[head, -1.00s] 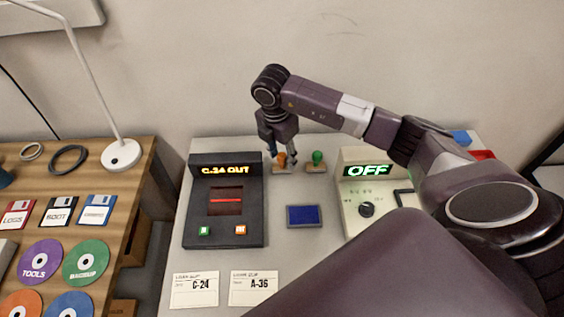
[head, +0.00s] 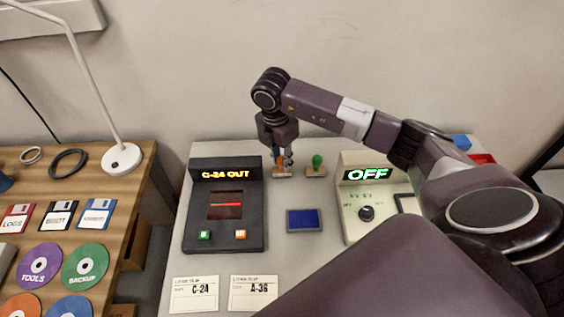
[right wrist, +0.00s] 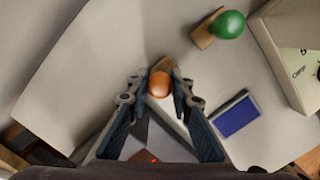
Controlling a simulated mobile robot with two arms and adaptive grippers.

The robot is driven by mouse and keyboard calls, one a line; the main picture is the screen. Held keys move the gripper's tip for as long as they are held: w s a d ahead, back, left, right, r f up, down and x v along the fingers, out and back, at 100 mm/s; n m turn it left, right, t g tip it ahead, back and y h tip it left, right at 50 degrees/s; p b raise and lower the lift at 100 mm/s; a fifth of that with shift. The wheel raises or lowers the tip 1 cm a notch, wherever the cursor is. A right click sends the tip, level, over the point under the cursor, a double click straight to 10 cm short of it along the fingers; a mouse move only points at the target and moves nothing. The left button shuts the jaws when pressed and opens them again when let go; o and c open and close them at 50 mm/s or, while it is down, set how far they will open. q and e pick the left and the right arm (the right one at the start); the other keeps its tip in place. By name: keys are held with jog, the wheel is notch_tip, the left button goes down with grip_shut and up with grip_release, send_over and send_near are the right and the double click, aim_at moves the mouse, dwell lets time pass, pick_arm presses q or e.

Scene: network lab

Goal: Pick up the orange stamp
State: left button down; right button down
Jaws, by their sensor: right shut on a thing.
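The orange stamp (right wrist: 159,85) has a round orange knob on a tan wooden base. In the right wrist view it sits between the two fingers of my right gripper (right wrist: 158,90). In the head view the stamp (head: 282,171) stands at the back of the grey table, and my right gripper (head: 281,157) reaches down over its knob, hiding most of it. The right gripper is shut on the stamp. The base appears to rest on the table; I cannot tell of any gap. My left gripper is not in view.
A green stamp (head: 316,164) stands close to the right. A blue ink pad (head: 304,220) lies in front. A dark device (head: 222,232) reading C-24 OUT is on the left, a pale device (head: 350,222) reading OFF on the right. Two paper cards lie at the front.

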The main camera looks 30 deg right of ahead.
notch_tip(320, 180, up, 20)
jog(key=shift+f, duration=0.2)
